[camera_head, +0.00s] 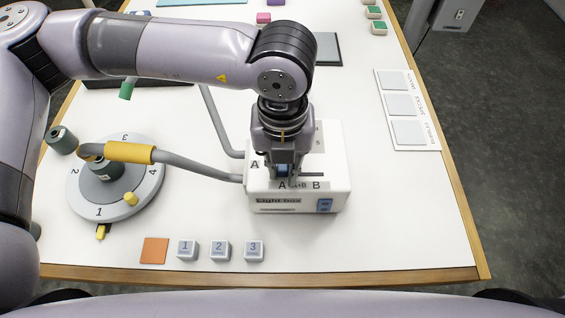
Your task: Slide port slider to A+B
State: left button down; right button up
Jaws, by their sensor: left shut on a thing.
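The white light box (334,203) stands near the middle of the table, with the labels A, A+B and B along its top front edge. Its slot (312,174) runs left to right behind the labels. My left gripper (284,172) points down over the box top and is shut on the blue port slider (284,170), near the A label and left of B. The fingers hide most of the slider, so its exact place against the A+B mark is hard to tell. My right gripper is not in view.
A round numbered dial (120,204) with a yellow-banded grey tube (205,170) leading to the box stands at left. Numbered cubes (219,250) and an orange square (155,250) lie in front. A white panel (405,108) lies at right. The table's right front is clear.

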aim_at(299, 177)
pick_arm(q)
jog(key=shift+d+f+b, duration=0.2)
jog(key=shift+d+b, duration=0.85)
jog(key=shift+b, duration=0.2)
jog(key=shift+d, duration=0.35)
jog(key=shift+d+r, duration=0.2)
jog(key=c, duration=1.5)
grip_release()
jog(key=shift+a, duration=0.1)
